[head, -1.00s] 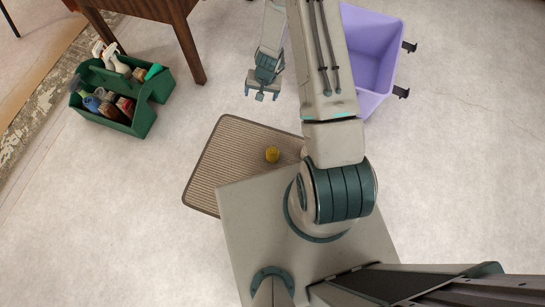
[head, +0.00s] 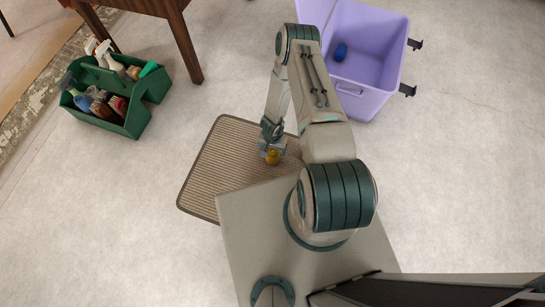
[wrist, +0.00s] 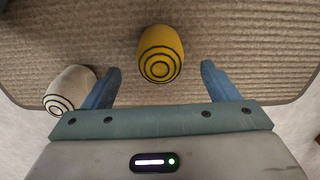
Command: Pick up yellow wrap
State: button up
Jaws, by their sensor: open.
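The yellow wrap (head: 272,158) is a small roll on the ribbed mat (head: 215,160), close by my gripper (head: 272,148) in the head view. In the wrist view the yellow wrap (wrist: 161,50) shows its round spiral end. It appears between the blue fingertips of my gripper (wrist: 161,70), with a gap on each side. My gripper is open and holds nothing. Whether the fingertips are level with the wrap I cannot tell.
A white wrap (wrist: 70,88) lies just outside the left finger in the wrist view. A purple bin (head: 378,95) holds a blue roll (head: 341,51). A green caddy (head: 133,119) with bottles and brushes stands left. A wooden table leg (head: 187,48) rises behind.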

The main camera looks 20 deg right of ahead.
notch_tip(320, 180, down, 7)
jog(key=b, duration=0.2)
jog(key=shift+b, duration=0.3)
jog(key=shift+r, duration=0.1)
jog(key=c, duration=1.1)
